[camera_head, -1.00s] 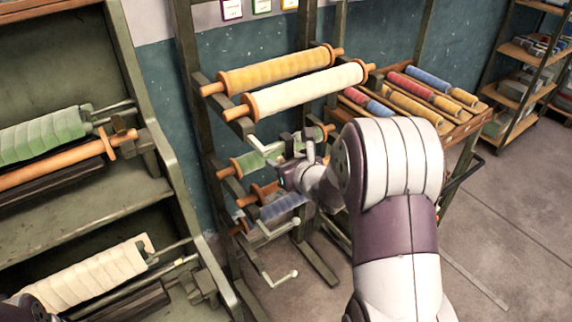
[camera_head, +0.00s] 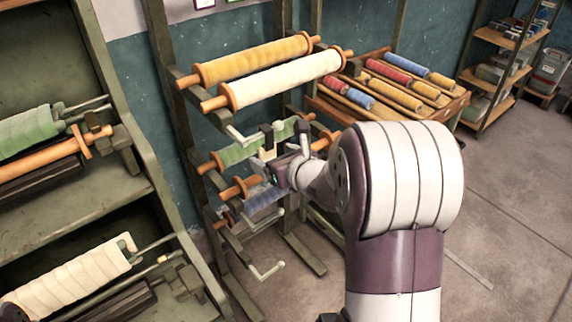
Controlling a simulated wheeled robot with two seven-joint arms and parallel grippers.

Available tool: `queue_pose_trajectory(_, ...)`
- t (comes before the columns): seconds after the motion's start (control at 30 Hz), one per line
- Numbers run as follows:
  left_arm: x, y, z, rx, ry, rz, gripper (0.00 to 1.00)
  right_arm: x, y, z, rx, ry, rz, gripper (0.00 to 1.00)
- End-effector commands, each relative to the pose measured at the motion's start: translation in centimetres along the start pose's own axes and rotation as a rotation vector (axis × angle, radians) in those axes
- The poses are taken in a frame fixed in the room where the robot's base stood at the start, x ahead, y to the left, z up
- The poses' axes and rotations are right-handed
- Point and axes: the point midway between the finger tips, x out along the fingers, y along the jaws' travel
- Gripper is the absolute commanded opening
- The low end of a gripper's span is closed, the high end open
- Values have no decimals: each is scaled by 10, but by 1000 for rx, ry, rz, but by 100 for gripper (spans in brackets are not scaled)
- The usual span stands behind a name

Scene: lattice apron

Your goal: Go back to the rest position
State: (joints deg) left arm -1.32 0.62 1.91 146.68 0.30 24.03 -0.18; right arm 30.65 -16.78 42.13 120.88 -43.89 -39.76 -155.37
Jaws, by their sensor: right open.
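My right arm reaches in from the lower right toward a dark rack of spools. My right gripper (camera_head: 268,158) is open in front of the rack's middle level, next to a green roll (camera_head: 240,150) on an orange spindle. Its fingers overlap the roll in the picture, and I cannot tell whether they touch it. An orange spindle end (camera_head: 240,188) and a blue roll (camera_head: 262,203) sit lower, partly hidden by my gripper and wrist. My left gripper is not in view; only a dark bit of my left arm may show at the lower left corner.
A yellow roll (camera_head: 255,62) and a cream roll (camera_head: 285,78) lie on the rack's top. A green shelf unit (camera_head: 95,195) with green and cream rolls stands at left. A cart (camera_head: 450,103) of coloured rolls stands behind my arm. Open floor (camera_head: 510,220) lies at right.

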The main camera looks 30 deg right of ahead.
Motion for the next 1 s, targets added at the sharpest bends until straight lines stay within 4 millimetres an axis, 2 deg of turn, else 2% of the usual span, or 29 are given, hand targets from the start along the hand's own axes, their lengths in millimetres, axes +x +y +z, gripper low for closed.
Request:
queue_pose_trajectory(0.1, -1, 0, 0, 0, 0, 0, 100, -32, -1, 0, 1, 0, -5, 83)
queue_pose_trajectory(0.3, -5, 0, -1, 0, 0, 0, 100, -68, -1, 1, 2, 1, -4, 83)
queue_pose_trajectory(0.43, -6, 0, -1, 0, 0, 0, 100, -76, 0, 0, 1, 0, -2, 83)
queue_pose_trajectory(0.67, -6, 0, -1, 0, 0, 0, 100, -77, 0, 0, 41, 1, 0, 83)
queue_pose_trajectory(0.77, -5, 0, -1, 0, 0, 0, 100, -77, -9, -11, 285, 46, -51, 83)
queue_pose_trajectory(0.87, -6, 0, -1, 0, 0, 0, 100, -84, -37, -35, 817, 92, -246, 83)
queue_pose_trajectory(0.9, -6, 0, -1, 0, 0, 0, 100, -88, -48, -47, 1077, 90, -353, 83)
queue_pose_trajectory(0.97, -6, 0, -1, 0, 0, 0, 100, -94, -55, -66, 1468, 71, -512, 83)
queue_pose_trajectory(1.0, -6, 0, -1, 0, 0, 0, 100, -97, -53, -78, 1721, 47, -623, 83)
